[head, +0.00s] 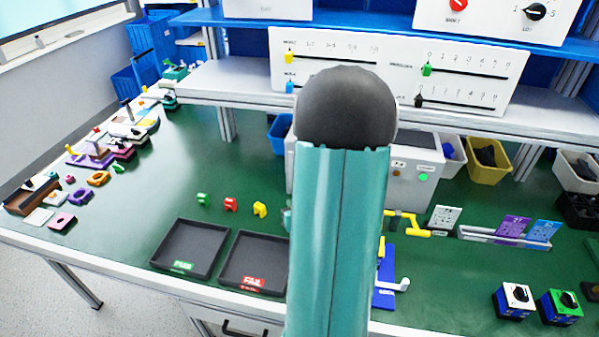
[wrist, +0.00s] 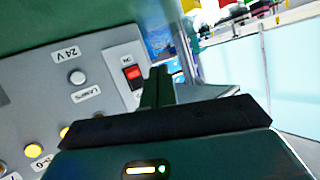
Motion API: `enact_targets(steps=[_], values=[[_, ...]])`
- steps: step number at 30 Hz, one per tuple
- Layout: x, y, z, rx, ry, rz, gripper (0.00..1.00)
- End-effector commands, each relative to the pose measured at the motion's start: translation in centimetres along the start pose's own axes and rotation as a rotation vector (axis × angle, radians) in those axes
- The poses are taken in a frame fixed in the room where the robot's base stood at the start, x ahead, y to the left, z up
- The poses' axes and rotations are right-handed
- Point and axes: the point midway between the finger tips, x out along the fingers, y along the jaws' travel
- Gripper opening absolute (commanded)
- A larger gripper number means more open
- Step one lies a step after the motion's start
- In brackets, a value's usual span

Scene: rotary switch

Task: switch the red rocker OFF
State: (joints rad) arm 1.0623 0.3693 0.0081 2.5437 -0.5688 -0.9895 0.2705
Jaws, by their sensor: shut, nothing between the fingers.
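The red rocker (wrist: 133,72) sits in a white plate on a grey control box (wrist: 98,57) in the wrist view. The view is tilted, and a small ON label (wrist: 127,59) stands at one end of the rocker. I cannot tell which way the rocker is pressed. My gripper (wrist: 161,72) is shut and empty, its dark fingers just right of the rocker in the picture. Whether they touch it is unclear. In the head view my arm hides the gripper and the rocker; part of a grey box (head: 411,185) shows behind it.
A white knob (wrist: 77,77) and a yellow button (wrist: 33,151) share the panel. In the head view, black trays (head: 190,248) lie left of my arm, and a yellow handle (head: 407,226) and a blue plate (head: 384,298) right of it. A shelf (head: 240,88) overhangs the box.

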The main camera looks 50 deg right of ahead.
Motion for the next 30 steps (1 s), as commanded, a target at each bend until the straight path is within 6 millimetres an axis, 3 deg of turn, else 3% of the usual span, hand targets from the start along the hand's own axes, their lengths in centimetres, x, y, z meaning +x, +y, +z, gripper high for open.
enact_targets(steps=[8, 30], values=[[0.5, 0.3, -0.4, -0.001, 0.001, 0.001, 0.00], [6.0, 4.3, -4.4, -0.001, 0.000, 0.000, 0.00]])
